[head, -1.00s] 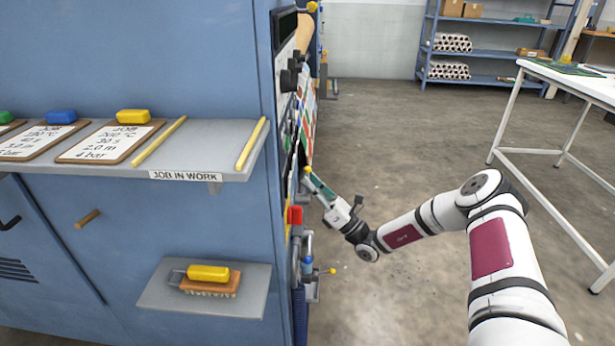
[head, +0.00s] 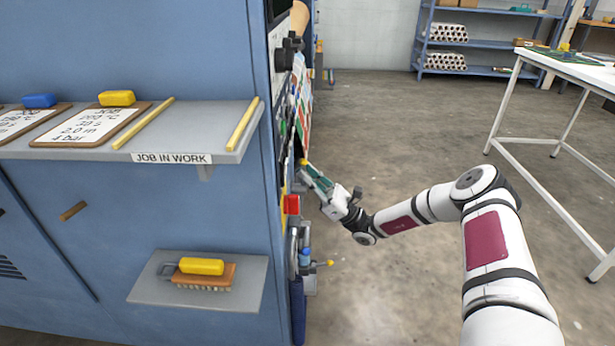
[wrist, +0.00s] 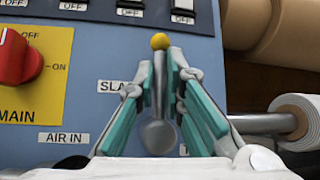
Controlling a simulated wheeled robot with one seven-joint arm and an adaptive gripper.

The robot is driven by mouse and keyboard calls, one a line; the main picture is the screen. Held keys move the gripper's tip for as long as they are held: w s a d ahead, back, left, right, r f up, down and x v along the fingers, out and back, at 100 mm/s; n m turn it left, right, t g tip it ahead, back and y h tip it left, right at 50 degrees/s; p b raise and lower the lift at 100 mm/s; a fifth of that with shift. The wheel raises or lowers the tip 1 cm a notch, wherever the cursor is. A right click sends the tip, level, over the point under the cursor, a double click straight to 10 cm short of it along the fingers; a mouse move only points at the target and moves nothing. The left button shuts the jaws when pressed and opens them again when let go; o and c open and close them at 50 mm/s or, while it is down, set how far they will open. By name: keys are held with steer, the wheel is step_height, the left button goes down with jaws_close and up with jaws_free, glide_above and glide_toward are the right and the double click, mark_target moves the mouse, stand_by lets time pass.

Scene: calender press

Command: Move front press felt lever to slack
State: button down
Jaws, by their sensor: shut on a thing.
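The lever (wrist: 160,41) has a yellow ball on top and a grey stem; it stands about upright in the middle of the wrist view. My gripper (wrist: 161,62) has its teal fingers shut on the stem just below the ball. A round grey base shows between the fingers. A label beginning "SLA" (wrist: 107,87) is left of the lever, partly hidden by the left finger. Any label to the right is mostly hidden. In the head view, my gripper (head: 310,170) is at the side face of the blue press (head: 225,235), and the yellow ball shows at its tip.
A red MAIN switch (wrist: 18,58) is left of the lever. Several OFF switches (wrist: 130,8) are above. A white roll (wrist: 300,118) is to the right. A shelf (head: 215,135) juts from the cabinet. A white table (head: 570,70) stands right; the floor between is clear.

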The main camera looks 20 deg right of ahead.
steer(key=shift+s, duration=0.1)
steer(key=c, duration=1.7)
jaws_free()
steer(key=shift+o, duration=0.2)
steer(key=shift+f, duration=0.1)
steer(key=v, duration=1.2)
steer(key=shift+d, duration=0.1)
